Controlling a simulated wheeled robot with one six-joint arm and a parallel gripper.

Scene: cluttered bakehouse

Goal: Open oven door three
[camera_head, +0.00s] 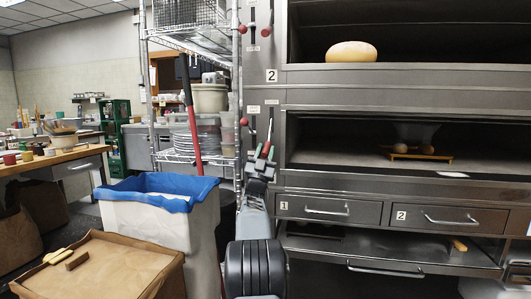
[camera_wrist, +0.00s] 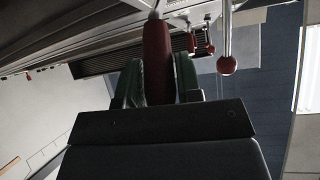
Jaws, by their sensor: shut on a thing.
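The steel deck oven fills the right of the head view. Its deck plated 2 (camera_head: 271,75) shows a dark chamber with a round loaf (camera_head: 351,52). The deck below has an open mouth (camera_head: 340,140) with its interior in sight; I see no number 3 plate. Levers with red knobs (camera_head: 244,122) stand on the oven's left panel. My gripper (camera_head: 266,150) is at that panel beside the lower deck. In the wrist view its green-sided fingers are shut on a dark red lever handle (camera_wrist: 157,50). Another red-knobbed lever (camera_wrist: 227,64) hangs to the right, apart from the fingers.
A small board (camera_head: 420,157) with round pieces lies in the lower chamber. Below are drawers 1 (camera_head: 315,209) and 2 (camera_head: 440,217). A wire rack (camera_head: 150,100), a blue-lined bin (camera_head: 150,222) and a brown box (camera_head: 150,265) crowd the left.

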